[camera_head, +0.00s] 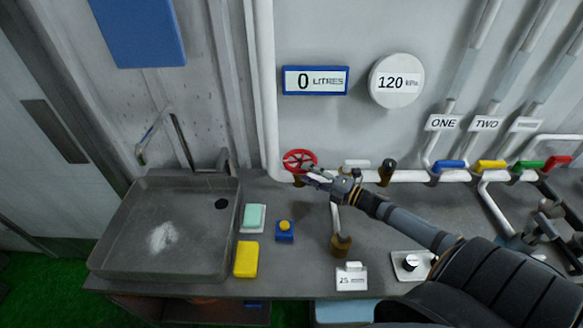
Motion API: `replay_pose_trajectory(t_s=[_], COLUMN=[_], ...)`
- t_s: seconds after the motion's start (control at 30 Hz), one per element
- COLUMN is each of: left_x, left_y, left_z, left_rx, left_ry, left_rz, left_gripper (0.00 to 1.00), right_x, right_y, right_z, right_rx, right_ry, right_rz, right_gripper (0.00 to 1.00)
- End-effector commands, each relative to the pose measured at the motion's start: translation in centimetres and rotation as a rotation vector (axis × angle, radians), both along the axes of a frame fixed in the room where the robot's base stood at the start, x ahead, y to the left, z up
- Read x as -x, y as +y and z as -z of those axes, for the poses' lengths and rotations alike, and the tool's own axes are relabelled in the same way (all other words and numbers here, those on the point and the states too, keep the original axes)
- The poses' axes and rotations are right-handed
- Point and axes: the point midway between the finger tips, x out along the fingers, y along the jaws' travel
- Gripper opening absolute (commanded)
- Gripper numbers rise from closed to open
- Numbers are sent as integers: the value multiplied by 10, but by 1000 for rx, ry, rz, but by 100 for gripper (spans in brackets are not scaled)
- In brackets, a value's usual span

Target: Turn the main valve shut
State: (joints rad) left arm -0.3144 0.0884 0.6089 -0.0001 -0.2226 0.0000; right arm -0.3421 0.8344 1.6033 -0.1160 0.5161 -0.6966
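The red main valve wheel (299,160) sits on the white pipe at the back of the counter, right of the sink. My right gripper (315,176) reaches in from the right, with its fingertips at the lower right of the wheel. They look very close to the rim or touching it, but I cannot tell whether they grip it. The fingers are small and overlap the wheel, so their opening is unclear. My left gripper is out of view.
A blue-framed sign (314,80) reads "0 LITRES" and a round gauge (396,81) reads 120. Blue (449,164), yellow (490,166) and other coloured handles line the pipe. A sink (165,235) stands left; a brown-based fixture (341,243) stands below my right wrist.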

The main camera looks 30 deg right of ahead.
Motion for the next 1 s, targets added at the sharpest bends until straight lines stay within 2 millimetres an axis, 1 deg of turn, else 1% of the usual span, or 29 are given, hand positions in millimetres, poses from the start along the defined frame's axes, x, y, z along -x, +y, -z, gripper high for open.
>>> replay_pose_trajectory(t_s=[0.03, 0.1, 0.17, 0.27, 0.33, 0.4, 0.47, 0.57, 0.7, 0.8, 1.0], left_x=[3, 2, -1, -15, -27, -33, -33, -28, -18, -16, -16], left_y=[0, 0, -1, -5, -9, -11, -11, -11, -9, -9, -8], left_z=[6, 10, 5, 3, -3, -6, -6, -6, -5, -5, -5], left_rx=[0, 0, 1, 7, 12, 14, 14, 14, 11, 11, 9], left_ry=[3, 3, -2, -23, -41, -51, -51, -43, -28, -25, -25], left_rz=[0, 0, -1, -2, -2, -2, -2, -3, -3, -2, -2], left_gripper=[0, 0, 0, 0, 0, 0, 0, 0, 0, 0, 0], right_x=[-9, -22, -29, -42, -51, -57, -61, -64, -65, -65, -65], right_y=[4, 9, 12, 19, 22, 25, 27, 29, 29, 29, 29], right_z=[2, 1, -2, -2, -4, -3, -2, -1, 0, 0, 0], right_rx=[-1, -3, -3, -5, -6, -4, -4, -1, 0, 0, 0], right_ry=[-5, -6, -4, -2, -3, -1, -1, 2, 2, 2, 2], right_rz=[2, 5, 5, 5, 7, 6, 4, 3, 3, 3, 2], right_gripper=[40, 40, 40, 40, 40, 40, 40, 40, 40, 40, 12])
